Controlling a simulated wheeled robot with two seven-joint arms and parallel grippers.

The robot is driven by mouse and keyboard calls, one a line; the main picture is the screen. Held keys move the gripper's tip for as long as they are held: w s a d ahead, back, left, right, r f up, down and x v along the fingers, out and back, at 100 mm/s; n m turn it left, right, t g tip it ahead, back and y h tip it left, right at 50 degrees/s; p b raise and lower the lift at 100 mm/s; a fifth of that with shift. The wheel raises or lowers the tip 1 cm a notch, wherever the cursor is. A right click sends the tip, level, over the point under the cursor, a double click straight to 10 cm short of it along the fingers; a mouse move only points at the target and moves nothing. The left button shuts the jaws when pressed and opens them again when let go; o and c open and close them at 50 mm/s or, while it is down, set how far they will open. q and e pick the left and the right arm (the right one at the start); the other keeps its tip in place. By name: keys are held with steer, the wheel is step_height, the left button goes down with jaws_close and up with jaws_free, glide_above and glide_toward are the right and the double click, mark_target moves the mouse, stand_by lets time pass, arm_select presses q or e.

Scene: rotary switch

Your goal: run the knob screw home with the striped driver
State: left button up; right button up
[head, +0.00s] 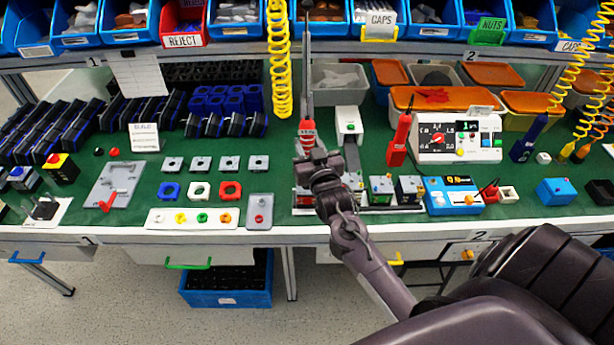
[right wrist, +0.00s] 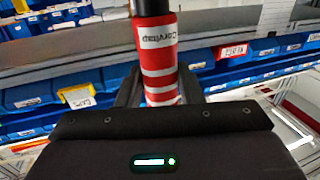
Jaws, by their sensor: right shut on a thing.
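My right gripper (head: 318,165) is shut on the striped driver (head: 307,130), a red handle with white bands. Its grey upper part rises toward the shelf. In the right wrist view, the driver (right wrist: 157,50) stands nearly upright at the jaws, with a white label and white stripes; its lower end is hidden. In the head view, the gripper and driver are over the left end of a bench fixture with switch blocks (head: 381,188). The knob screw cannot be made out; the gripper covers that area. My left gripper is not in view.
A strip of coloured knobs (head: 195,218) and a grey plate with a red part (head: 260,211) lie left of the gripper. A second red tool (head: 399,140) and a white tester (head: 459,138) stand to the right. A yellow coiled cord (head: 279,60) hangs nearby.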

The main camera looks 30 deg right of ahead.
mark_target(309, 136)
steer(key=shift+r+p, duration=1.3)
steer(key=shift+r, duration=0.45)
steer(key=o, duration=1)
steer(key=shift+o, duration=0.2)
steer(key=shift+s, duration=0.1)
steer(key=shift+p+v, duration=0.6)
steer(key=shift+v, duration=0.35)
steer(key=p+v, duration=0.2)
steer(key=v, duration=0.3)
steer(key=shift+f, duration=0.1)
